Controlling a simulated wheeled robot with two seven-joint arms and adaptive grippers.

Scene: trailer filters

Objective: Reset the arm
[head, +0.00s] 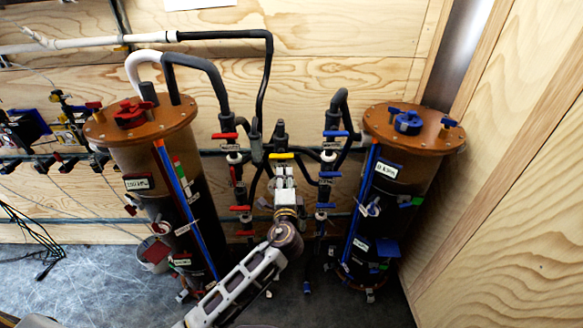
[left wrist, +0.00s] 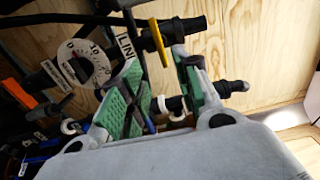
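My left arm reaches up from the bottom of the head view. Its gripper (head: 284,178) is at the middle of the pipe manifold, just below a yellow valve handle (head: 283,156). In the left wrist view the gripper (left wrist: 160,75) has its two green-padded fingers spread apart. The yellow handle (left wrist: 159,43) shows near and beyond the fingertips, with dark pipe parts behind and between the fingers. I see nothing clamped between the pads; whether a finger touches the handle or pipe, I cannot tell. My right gripper is in neither view.
Two filter tanks with orange lids, left (head: 140,120) and right (head: 412,130), flank the manifold. Red valve handles (head: 224,136) and blue valve handles (head: 336,134) line its pipes. A plywood wall (head: 510,190) closes the right side. Black cables (head: 40,240) lie at left.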

